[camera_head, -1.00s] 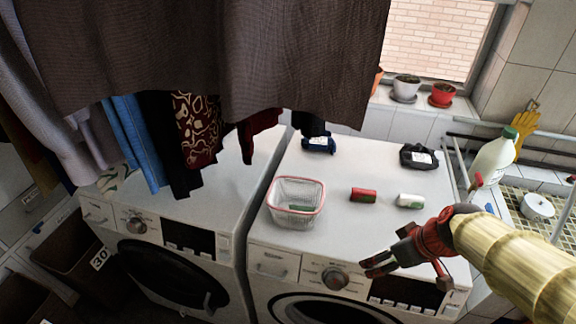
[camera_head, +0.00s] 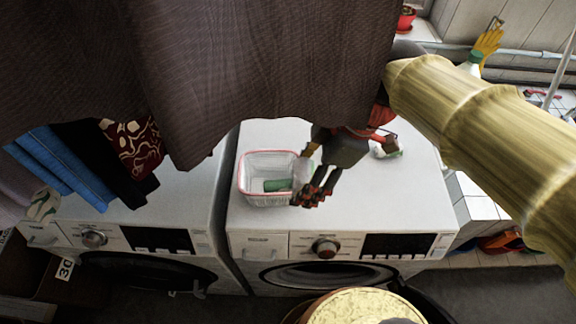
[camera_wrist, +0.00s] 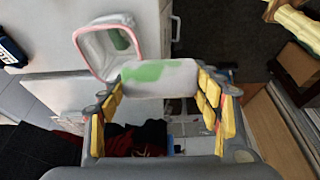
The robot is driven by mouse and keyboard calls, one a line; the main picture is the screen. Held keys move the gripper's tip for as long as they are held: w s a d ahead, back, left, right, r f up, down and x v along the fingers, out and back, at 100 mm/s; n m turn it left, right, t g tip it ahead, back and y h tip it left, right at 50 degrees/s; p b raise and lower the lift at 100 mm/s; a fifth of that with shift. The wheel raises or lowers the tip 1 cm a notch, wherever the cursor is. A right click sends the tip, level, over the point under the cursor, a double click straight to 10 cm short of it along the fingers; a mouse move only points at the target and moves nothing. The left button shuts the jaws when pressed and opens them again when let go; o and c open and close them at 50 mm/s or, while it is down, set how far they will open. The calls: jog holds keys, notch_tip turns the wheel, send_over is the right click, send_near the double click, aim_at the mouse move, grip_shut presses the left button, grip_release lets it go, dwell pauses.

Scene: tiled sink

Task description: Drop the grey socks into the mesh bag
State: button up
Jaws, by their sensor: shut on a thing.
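The mesh bag (camera_head: 270,152) is a clear, basket-like container with a pinkish-red rim, standing open on the right-hand washing machine. A green roll (camera_head: 277,185) lies inside it. My gripper (camera_head: 306,175) is shut on a pale grey roll with a green patch, which I take as the grey socks (camera_wrist: 158,80). The gripper is at the bag's right side, with the roll close to the right rim. In the wrist view the bag's rim (camera_wrist: 101,20) shows just beyond the roll. I cannot tell whether roll and rim touch.
Dark hanging clothes (camera_head: 250,70) fill the top left, above the machines. The right machine's top (camera_head: 420,195) is clear to the right of my gripper. A small item (camera_head: 386,150) sits behind my gripper, partly hidden. A yellow glove (camera_head: 487,44) hangs at the back right.

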jog(key=w+a+f+b, duration=0.1)
jog(key=w+a+f, duration=0.1)
jog(key=w+f, duration=0.6)
notch_tip(320, 180, down, 3)
jog(key=shift+w+a+r+b, duration=0.1)
jog(key=shift+w+a+b, duration=0.2)
jog(key=shift+w, duration=0.1)
jog(key=shift+f+b, duration=0.7)
jog(key=shift+b, duration=0.05)
jog(key=o, duration=1.1)
jog(key=shift+o, duration=0.2)
jog(key=shift+r, duration=0.2)
